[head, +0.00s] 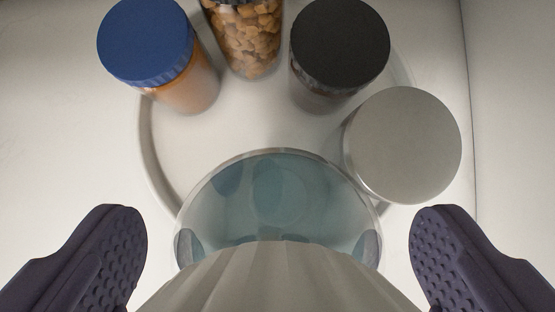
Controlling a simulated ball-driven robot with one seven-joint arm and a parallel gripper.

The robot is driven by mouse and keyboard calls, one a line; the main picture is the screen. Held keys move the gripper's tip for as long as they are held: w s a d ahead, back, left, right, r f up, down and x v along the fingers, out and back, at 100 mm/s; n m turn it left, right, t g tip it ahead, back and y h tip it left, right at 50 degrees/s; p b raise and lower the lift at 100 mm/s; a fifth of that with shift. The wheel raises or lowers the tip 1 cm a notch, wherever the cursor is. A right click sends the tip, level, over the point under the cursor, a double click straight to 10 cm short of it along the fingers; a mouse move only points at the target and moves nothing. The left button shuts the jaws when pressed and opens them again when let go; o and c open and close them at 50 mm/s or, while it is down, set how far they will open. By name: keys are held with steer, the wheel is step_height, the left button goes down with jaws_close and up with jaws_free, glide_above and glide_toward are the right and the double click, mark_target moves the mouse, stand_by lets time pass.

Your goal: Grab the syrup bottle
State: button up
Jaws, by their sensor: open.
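My gripper (279,225) is open, with one dark, dimpled finger at the lower left and one at the lower right. Between the fingers stands a clear, bluish container (275,190) with a pale grey ribbed cap (280,280), seen from above and close to the camera. It may be the syrup bottle, but no label shows. Both fingers appear apart from it, with gaps on each side. The cap hides part of its body, and the bottom edge of the picture cuts the cap off.
A pale round tray (157,165) lies beneath the containers. Along its far side are a blue-lidded orange jar (148,45), a jar of brown chunks (248,40) and a black-lidded jar (340,45). A silver-lidded container (403,145) stands close at the right, beyond the right finger.

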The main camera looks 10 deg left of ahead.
steer(key=shift+f, duration=0.1)
jaws_close()
steer(key=shift+w, duration=0.15)
stand_by(0.3)
